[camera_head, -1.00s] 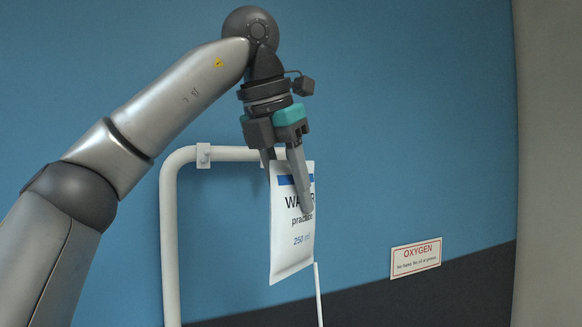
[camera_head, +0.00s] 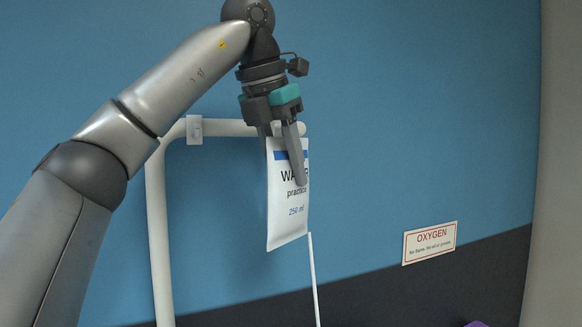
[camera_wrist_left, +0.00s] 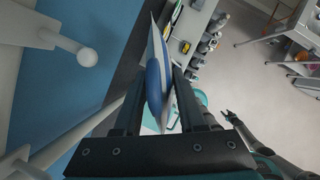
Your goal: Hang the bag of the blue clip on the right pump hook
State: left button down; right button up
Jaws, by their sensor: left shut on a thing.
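A white bag (camera_head: 288,215) with a blue band and the print "WATER practice 250 ml" hangs upright from my left gripper (camera_head: 285,160). The gripper is shut on its upper part, and one finger covers part of the print. The bag is in front of the white tubular rail (camera_head: 225,128), near its right end. In the left wrist view the bag (camera_wrist_left: 157,85) is edge-on between the fingers, apart from a white knob-ended bar (camera_wrist_left: 87,57) at left. A dark arm tip, likely my right gripper (camera_wrist_left: 232,118), is small there. I cannot make out a blue clip or the pump hook.
A white bracket (camera_head: 194,129) sits on the rail's left part. A thin white rod (camera_head: 314,280) stands below the bag. An OXYGEN sign (camera_head: 430,243) is on the wall at right. A grey shelf with several items (camera_wrist_left: 195,40) shows in the wrist view.

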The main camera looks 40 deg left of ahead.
pick_arm(q)
jog(key=w+a+f, duration=0.2)
jog(key=w+a, duration=0.1)
jog(key=a, duration=0.3)
jog(key=shift+a, duration=0.15)
dwell(0.7)
jog(key=shift+w, duration=0.1)
dwell(0.4)
jog(key=shift+c, duration=2)
grip_release()
